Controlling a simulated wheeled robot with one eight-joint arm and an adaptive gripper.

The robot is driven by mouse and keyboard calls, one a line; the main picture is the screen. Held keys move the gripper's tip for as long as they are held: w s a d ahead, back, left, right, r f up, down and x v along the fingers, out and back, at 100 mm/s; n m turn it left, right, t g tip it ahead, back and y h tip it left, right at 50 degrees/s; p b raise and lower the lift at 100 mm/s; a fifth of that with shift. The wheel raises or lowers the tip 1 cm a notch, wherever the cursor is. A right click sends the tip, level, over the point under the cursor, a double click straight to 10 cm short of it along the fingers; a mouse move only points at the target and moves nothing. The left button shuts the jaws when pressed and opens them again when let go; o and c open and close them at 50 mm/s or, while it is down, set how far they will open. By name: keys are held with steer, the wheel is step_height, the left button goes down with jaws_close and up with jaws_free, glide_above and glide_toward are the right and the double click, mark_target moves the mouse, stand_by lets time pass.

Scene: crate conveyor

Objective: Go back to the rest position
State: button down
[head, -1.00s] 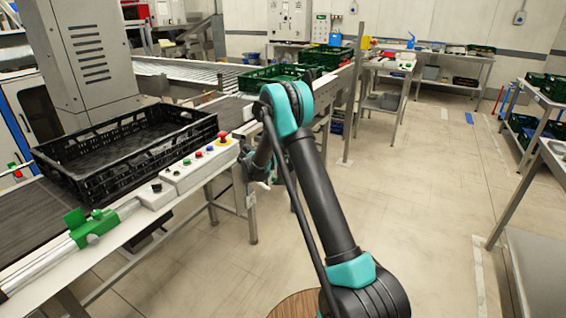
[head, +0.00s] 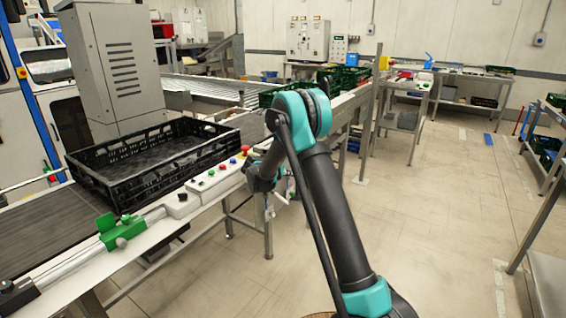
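My arm rises from the bottom of the head view to a bent elbow, and its forearm folds down behind the upper arm. My gripper (head: 270,208) is only partly seen, small, beside the conveyor's front edge and left of my upper arm. Its fingers are too small and hidden to tell open from shut. I see nothing clearly held in it. A black crate (head: 108,190) sits on the dark conveyor belt (head: 45,222) to the left, apart from my gripper.
A control panel with coloured buttons (head: 213,183) runs along the conveyor's near edge, close to my wrist. A green clamp (head: 115,232) is on the front rail. Green crates (head: 345,76) stand farther back. Open floor (head: 440,215) lies right, with a shelf rack (head: 548,160) beyond.

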steer(key=s+d+r+m+g+y, duration=0.1)
steer(key=s+d+m, duration=0.2)
steer(key=s+m, duration=0.3)
steer(key=s+d+r+m+g+y, duration=0.1)
steer(key=s+d+r+m+y, duration=0.15)
steer(key=s, duration=0.65)
steer(key=s+d+r+m+g+y, duration=0.1)
steer(key=s+d+m, duration=0.3)
steer(key=s+m, duration=0.25)
steer(key=s+f+m+y, duration=0.2)
steer(key=s+m, duration=0.5)
steer(key=s, duration=0.7)
steer(key=s+a+f+m+y, duration=0.1)
steer(key=s+f+m+y, duration=0.1)
steer(key=s+m, duration=0.6)
steer(key=s+f, duration=0.1)
steer(key=s, duration=0.5)
steer(key=shift+a+f+g, duration=0.25)
steer(key=shift+g, duration=0.15)
steer(key=shift+y, duration=0.25)
